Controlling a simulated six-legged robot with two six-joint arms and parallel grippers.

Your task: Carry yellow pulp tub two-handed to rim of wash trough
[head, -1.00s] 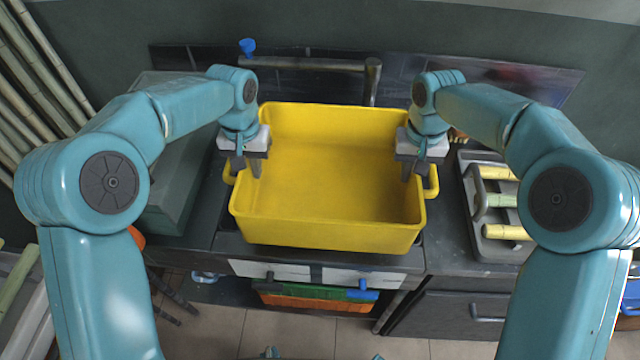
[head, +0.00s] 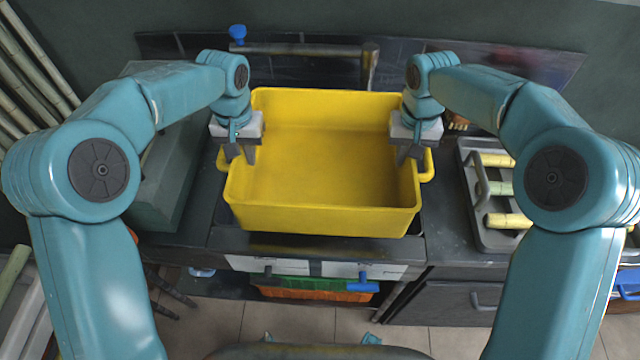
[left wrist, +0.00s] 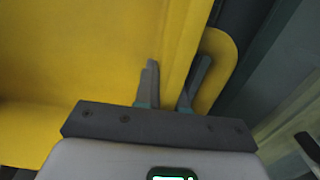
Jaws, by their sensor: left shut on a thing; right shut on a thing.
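The yellow pulp tub (head: 320,220) is upright and looks empty, above the dark sink-like basin in the counter, probably the wash trough, whose front rim (head: 320,246) shows below it. The tub hides most of the basin; I cannot tell whether they touch. My left gripper (head: 238,157) is shut on the tub's left side wall. In the left wrist view its fingers (left wrist: 168,85) straddle that wall beside the yellow handle (left wrist: 222,65). My right gripper (head: 410,157) is shut on the tub's right side wall, beside the right handle (head: 428,165).
A tap pipe (head: 300,49) with a blue knob (head: 237,33) runs behind the tub. A grey tray (head: 490,235) with several cane pieces lies right. A grey-green box (head: 165,195) stands left. Cane stalks (head: 35,65) lean at far left. Drawers (head: 440,305) are below.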

